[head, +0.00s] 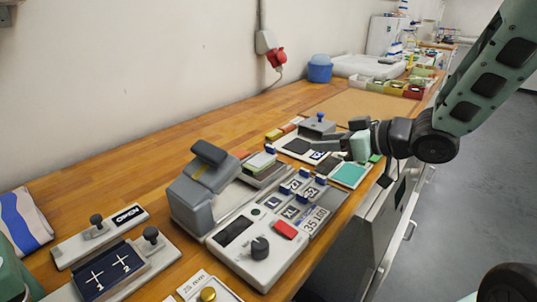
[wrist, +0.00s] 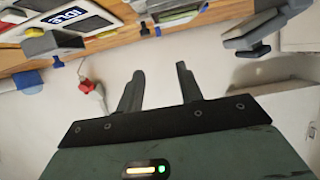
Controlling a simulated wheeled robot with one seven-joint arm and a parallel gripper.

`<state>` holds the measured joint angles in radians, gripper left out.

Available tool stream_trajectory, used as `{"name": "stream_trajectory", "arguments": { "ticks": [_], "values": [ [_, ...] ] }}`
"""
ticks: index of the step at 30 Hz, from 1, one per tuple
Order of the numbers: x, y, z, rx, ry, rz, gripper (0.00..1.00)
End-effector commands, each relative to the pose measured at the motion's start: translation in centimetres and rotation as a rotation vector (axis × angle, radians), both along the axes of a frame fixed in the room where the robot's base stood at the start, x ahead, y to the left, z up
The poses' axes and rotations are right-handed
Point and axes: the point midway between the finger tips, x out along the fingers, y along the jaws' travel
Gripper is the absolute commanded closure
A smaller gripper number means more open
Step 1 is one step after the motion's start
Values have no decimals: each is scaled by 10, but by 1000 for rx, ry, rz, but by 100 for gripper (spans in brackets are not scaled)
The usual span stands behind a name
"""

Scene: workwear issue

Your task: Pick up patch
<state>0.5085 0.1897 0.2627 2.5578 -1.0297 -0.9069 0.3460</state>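A flat teal square (head: 350,174) lies in a pale frame at the bench's right edge; it may be the patch, but I cannot be sure. Dark flat squares (head: 298,146) lie in a pale tray behind it. My gripper (head: 334,139) is above the bench, near the dark squares and beyond the teal one, with its fingers pointing left. In the wrist view my gripper (wrist: 160,69) has its two fingers apart, with nothing between them. That view faces the wall, and no teal square shows in it.
A grey press (head: 203,190) and a control panel with a red button (head: 284,229) stand mid-bench. A navy board with white crosses (head: 108,268) is at front left. A blue tub (head: 319,69) and coloured bins stand at the back. A red plug (head: 276,57) hangs on the wall.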

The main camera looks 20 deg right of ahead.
Motion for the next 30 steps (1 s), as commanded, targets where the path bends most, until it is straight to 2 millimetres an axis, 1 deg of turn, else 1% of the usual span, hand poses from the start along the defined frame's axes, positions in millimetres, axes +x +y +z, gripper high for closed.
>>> {"name": "stream_trajectory", "arguments": {
  "ticks": [1,2,13,15,24,27,30],
  "values": [
    [2,2,7,7,5,2,64],
    [3,3,7,8,5,4,64],
    [14,12,-3,-6,9,-4,64],
    [27,20,-15,-7,5,-1,64],
    [73,51,-38,-8,4,-2,64],
    [83,57,-42,-9,2,-4,64],
    [88,61,-45,-9,3,-3,64]
  ]
}}
